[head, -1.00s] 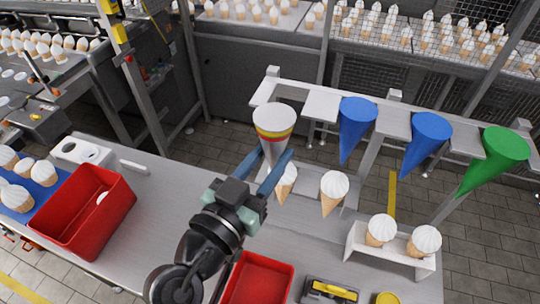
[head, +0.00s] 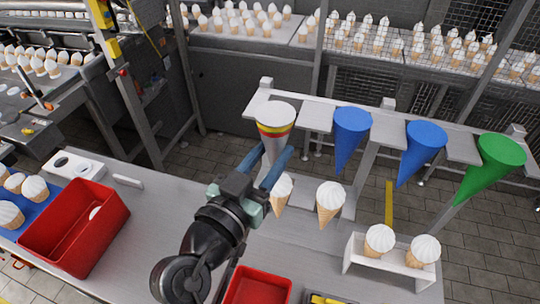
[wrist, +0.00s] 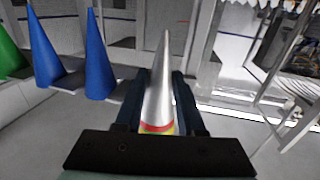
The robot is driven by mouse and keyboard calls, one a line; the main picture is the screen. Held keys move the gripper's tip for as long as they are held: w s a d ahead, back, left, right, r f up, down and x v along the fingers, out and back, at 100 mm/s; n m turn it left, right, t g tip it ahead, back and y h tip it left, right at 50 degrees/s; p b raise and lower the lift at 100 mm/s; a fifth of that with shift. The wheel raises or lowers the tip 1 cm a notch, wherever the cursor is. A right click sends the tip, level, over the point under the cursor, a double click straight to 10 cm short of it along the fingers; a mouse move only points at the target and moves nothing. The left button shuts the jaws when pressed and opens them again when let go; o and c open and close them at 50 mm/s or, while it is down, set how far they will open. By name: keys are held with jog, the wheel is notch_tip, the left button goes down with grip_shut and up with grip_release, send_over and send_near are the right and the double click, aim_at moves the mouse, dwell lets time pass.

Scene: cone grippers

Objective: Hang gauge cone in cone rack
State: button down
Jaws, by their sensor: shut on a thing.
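The gauge cone (head: 275,117) is grey-white with red and yellow bands, point down, at the left end of the cone rack (head: 317,119). My gripper (head: 267,167) is shut on its lower part, one blue finger on each side. The wrist view also shows the cone (wrist: 158,95) between the fingers. Two blue cones (head: 351,130) (head: 422,144) and a green cone (head: 492,160) hang point down in the rack to the right. The gauge cone is at the leftmost rack place; I cannot tell whether it rests on the rack.
Ice cream cones (head: 329,203) stand below the rack, and others sit in a white holder (head: 357,256) at right. A large red bin (head: 84,229) is at left and a smaller red bin (head: 258,287) in front.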

jog(key=shift+w+d, duration=0.1)
jog(key=shift+w, duration=0.1)
jog(key=shift+a+b+x, duration=0.15)
jog(key=shift+b+x, duration=0.1)
jog(key=shift+x, duration=0.65)
jog(key=shift+a+b+x, duration=0.15)
jog(key=shift+b+x, duration=0.1)
jog(key=shift+x, duration=0.6)
jog(key=shift+w, duration=0.15)
jog(key=shift+f+b, duration=0.55)
jog(key=shift+b, duration=0.6)
dwell(1.2)
jog(key=shift+c, duration=0.6)
grip_release()
jog(key=d+b+v, duration=0.1)
jog(key=b+v, duration=0.1)
jog(key=v, duration=0.6)
jog(key=shift+s, duration=0.8)
